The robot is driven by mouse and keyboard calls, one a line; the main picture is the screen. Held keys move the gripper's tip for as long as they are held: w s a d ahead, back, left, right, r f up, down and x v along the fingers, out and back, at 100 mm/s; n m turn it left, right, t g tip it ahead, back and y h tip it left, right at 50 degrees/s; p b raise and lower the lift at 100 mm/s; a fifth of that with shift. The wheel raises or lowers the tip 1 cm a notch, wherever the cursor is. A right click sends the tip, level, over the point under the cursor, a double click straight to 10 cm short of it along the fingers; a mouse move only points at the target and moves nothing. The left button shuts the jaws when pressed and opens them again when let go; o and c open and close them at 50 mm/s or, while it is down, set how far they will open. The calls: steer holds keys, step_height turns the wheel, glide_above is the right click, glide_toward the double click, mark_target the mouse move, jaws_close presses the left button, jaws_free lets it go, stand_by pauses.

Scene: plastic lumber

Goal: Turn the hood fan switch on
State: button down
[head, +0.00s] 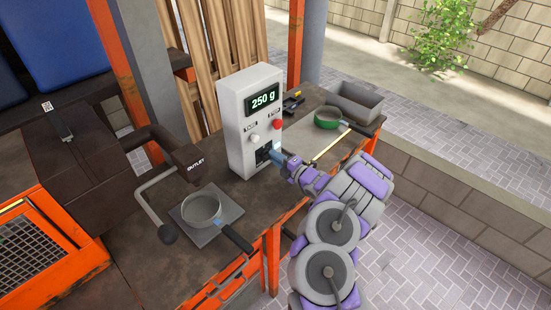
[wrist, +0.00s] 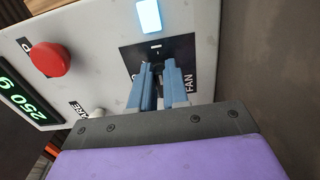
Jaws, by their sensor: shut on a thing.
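The grey control box (head: 243,110) stands upright on the bench, its display reading "250 g". The fan switch plate (head: 262,155) is a black panel low on its front; it also shows in the wrist view (wrist: 128,55), labelled FAN, with a small white mark. My gripper (head: 276,154) is at this plate, and its blue fingers (wrist: 158,70) are shut on the switch's lever, mostly hidden between them. A bright pale-blue rectangular light (wrist: 148,16) glows beside the plate in the wrist view. I cannot tell the lever's exact position.
A red button (wrist: 48,60) and a pale knob (wrist: 97,114) share the panel. A pan (head: 202,208) sits on a plate at left under a dark outlet pipe (head: 188,158). A green pan (head: 328,118) and a grey tray (head: 358,98) stand at right.

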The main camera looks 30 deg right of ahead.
steer(key=c, duration=1.1)
jaws_free()
steer(key=shift+d+f, duration=0.15)
steer(key=shift+d, duration=0.15)
steer(key=shift+a, duration=0.1)
steer(key=shift+s, duration=0.25)
steer(key=p+v, duration=0.4)
steer(key=v, duration=1.2)
steer(key=shift+s+d, duration=0.3)
steer(key=shift+s, duration=0.05)
